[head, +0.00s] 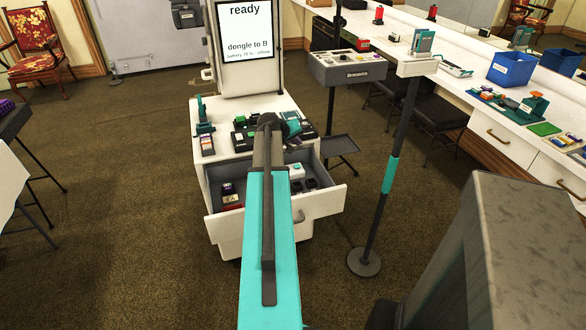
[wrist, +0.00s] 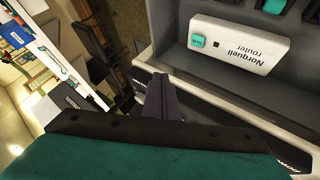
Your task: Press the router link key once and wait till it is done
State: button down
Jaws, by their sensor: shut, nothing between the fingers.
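The white router (wrist: 240,45), labelled "Norquell router", lies in the open drawer and shows upside down in the wrist view. Its small teal key (wrist: 197,41) is at the left end of the top, with a small dark square beside it. In the head view the router (head: 296,170) is a small white box in the drawer, right of my arm. My gripper (wrist: 160,82) is shut and empty, its dark fingers below and left of the router in the wrist view, apart from the key. My arm covers part of the drawer in the head view.
The drawer (head: 215,228) is pulled out of a white cabinet and also holds dark and red items. A screen (head: 245,30) above reads "ready", "dongle to B" and offline. A grey box on a stand (head: 347,68) and a pole (head: 391,175) stand to the right.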

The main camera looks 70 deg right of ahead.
aim_at(295, 167)
jog(key=shift+w, duration=0.1)
jog(key=shift+f, duration=0.1)
jog(key=shift+w+f+b, duration=0.1)
jog(key=shift+f+b, duration=2.2)
jog(key=shift+f, duration=2)
jog(key=shift+f, duration=0.1)
jog(key=shift+f+b, duration=0.3)
jog(key=shift+b, duration=0.05)
